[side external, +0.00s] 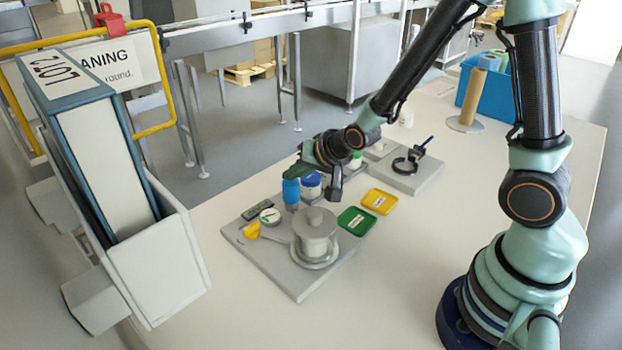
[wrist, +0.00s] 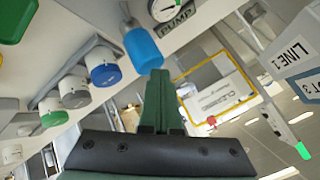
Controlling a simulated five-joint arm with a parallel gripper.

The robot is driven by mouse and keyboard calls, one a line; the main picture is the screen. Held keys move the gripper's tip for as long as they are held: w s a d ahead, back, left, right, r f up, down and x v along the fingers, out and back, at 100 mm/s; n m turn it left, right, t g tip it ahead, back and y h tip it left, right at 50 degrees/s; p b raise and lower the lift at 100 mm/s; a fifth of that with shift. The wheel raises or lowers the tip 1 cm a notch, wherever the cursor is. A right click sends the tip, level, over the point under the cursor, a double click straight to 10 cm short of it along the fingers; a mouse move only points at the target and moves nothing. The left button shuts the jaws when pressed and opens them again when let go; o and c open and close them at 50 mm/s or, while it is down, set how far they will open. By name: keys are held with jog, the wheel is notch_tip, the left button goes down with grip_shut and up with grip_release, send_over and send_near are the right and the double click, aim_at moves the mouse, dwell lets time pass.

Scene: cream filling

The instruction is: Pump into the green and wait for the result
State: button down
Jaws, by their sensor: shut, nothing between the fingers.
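A green tray (side external: 348,227) with a small white label lies on the table in the side view, right of a grey lidded pot (side external: 315,232) on a grey base plate. No contents show in the tray. A blue cylinder (side external: 291,191) stands behind the pot; a blue cylinder also shows in the wrist view (wrist: 143,48), beside a round gauge and a label reading PUMP (wrist: 175,16). My gripper (side external: 334,192) hangs in the air above and behind the pot, touching nothing that I can see. Its green fingers (wrist: 157,82) are together and empty in the wrist view.
A yellow tray (side external: 379,202) lies behind the green one. Several jars with coloured lids (wrist: 104,73) stand near the blue cylinder. A yellow piece (side external: 252,230) sits at the plate's left. A blue bin (side external: 485,92) is at the back right.

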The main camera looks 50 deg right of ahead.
jog(key=shift+r, duration=1.6)
notch_tip(320, 180, up, 6)
dwell(2.8)
send_over(294, 184)
jog(key=shift+f, duration=3.05)
